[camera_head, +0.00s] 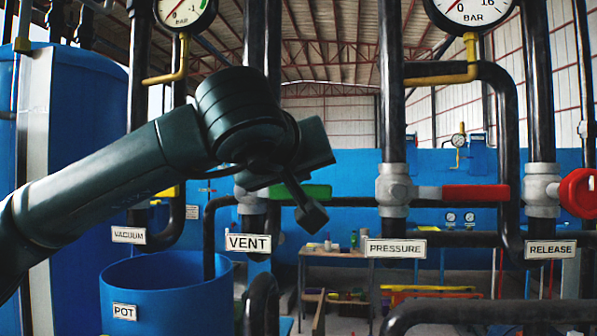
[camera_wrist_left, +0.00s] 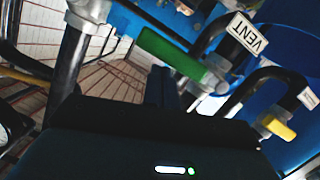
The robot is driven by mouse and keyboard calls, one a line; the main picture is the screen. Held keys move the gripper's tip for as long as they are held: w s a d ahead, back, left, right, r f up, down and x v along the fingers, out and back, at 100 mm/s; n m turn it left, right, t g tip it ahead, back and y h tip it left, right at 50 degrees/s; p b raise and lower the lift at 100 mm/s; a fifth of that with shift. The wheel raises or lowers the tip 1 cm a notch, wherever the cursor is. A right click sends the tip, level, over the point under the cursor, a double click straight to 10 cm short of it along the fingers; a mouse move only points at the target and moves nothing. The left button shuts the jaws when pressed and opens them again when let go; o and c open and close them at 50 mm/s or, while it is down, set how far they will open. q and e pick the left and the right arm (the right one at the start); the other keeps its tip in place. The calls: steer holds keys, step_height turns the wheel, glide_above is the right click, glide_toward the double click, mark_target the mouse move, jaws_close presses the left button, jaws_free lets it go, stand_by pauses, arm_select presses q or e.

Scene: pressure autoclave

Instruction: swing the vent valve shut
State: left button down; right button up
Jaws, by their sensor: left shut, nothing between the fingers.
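The vent valve's green handle (camera_head: 316,191) lies level in the head view, above the VENT label (camera_head: 248,243). Its grey valve body is largely hidden behind my left wrist. My left gripper (camera_head: 311,216) is shut and empty, pointing down in front of the green handle and covering part of it. I cannot tell whether it touches the handle. In the left wrist view the green handle (camera_wrist_left: 170,53) runs diagonally just beyond the fingers (camera_wrist_left: 165,88), which are together. My right gripper is in neither view.
The pressure valve's red handle (camera_head: 476,193) lies level to the right, and the red release wheel (camera_head: 579,193) is at the far right. A blue pot (camera_head: 165,290) stands below left. Black vertical pipes flank the vent valve. A yellow handle (camera_wrist_left: 279,128) shows in the wrist view.

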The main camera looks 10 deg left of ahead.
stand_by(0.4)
